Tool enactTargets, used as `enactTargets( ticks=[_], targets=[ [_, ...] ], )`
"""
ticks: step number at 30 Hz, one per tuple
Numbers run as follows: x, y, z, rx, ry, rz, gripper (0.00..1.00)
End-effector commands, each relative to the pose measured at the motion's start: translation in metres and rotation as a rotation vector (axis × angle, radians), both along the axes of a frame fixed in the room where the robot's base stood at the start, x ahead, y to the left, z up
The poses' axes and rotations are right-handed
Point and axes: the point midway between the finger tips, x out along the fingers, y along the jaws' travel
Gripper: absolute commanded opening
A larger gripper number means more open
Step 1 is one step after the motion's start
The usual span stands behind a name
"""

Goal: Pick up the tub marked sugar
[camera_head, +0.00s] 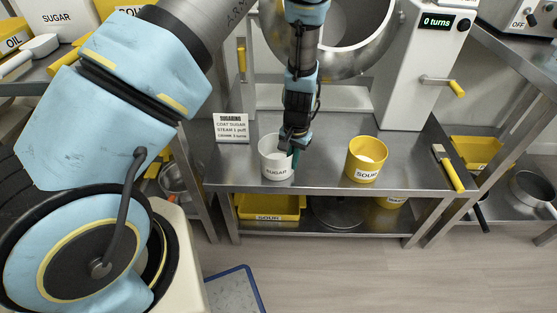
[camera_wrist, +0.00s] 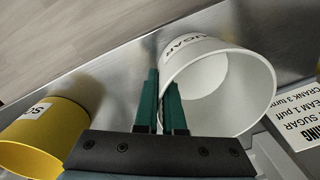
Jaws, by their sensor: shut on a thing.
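The white tub marked sugar (camera_head: 276,162) stands upright on the steel table, near its front edge, in the head view. In the wrist view the tub (camera_wrist: 240,88) is tilted in the picture, with its open mouth and white inside showing. My gripper (camera_head: 292,146) reaches down from above to the right side of the tub's rim. In the wrist view its green fingers (camera_wrist: 163,105) are shut on the tub's near wall, one finger inside and one outside. I cannot tell whether the tub's base touches the table.
A yellow tub marked sour (camera_head: 366,160) stands to the right, apart from my gripper. A small instruction sign (camera_head: 231,128) is at the left. A big steel pan (camera_head: 335,35) hangs behind. A yellow-handled tool (camera_head: 449,168) lies at the table's right end.

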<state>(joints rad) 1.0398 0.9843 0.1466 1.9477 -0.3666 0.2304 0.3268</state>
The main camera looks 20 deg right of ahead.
Motion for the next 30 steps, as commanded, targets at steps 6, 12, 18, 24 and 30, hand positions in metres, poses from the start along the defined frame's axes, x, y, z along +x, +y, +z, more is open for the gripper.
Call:
enactTargets(
  ticks=[6,12,18,24,30],
  targets=[
    [0.001,-0.001,0.006,-0.002,-0.001,-0.001,0.0],
    [0.001,-0.002,0.04,-0.005,-0.004,0.0,0.0],
    [0.0,-0.001,0.078,-0.003,-0.002,-0.001,0.0],
    [0.0,0.0,0.098,-0.001,-0.001,0.0,0.0],
    [0.0,0.0,0.1,0.0,0.0,0.001,0.0]
  ],
)
